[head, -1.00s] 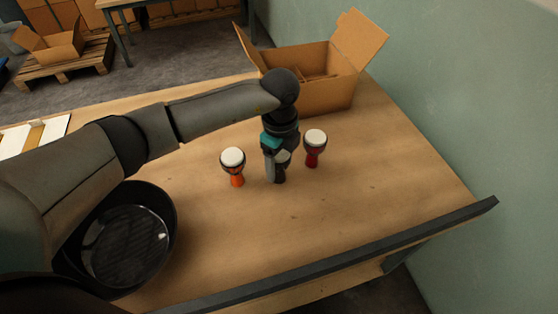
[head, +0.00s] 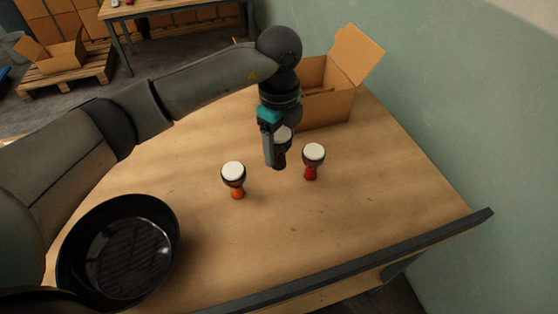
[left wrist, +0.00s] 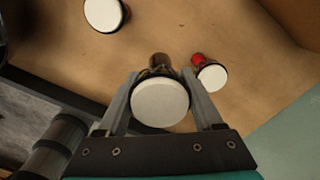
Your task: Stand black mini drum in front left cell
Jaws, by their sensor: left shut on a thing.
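My left gripper (head: 273,154) is shut on the black mini drum (head: 284,138), which is upright and partly hidden by the fingers. In the left wrist view the drum's white head (left wrist: 160,102) shows between the two fingers, with its dark body behind it. The drum appears raised a little above the table. The open cardboard box (head: 328,104) with inner dividers stands behind and to the right of the gripper; its cells are mostly hidden by its wall and my arm. My right gripper is not in view.
An orange drum (head: 236,190) stands left of the gripper and a red drum (head: 311,172) stands right of it. A black pan (head: 120,250) lies at the table's left. The front right of the wooden table (head: 400,190) is clear.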

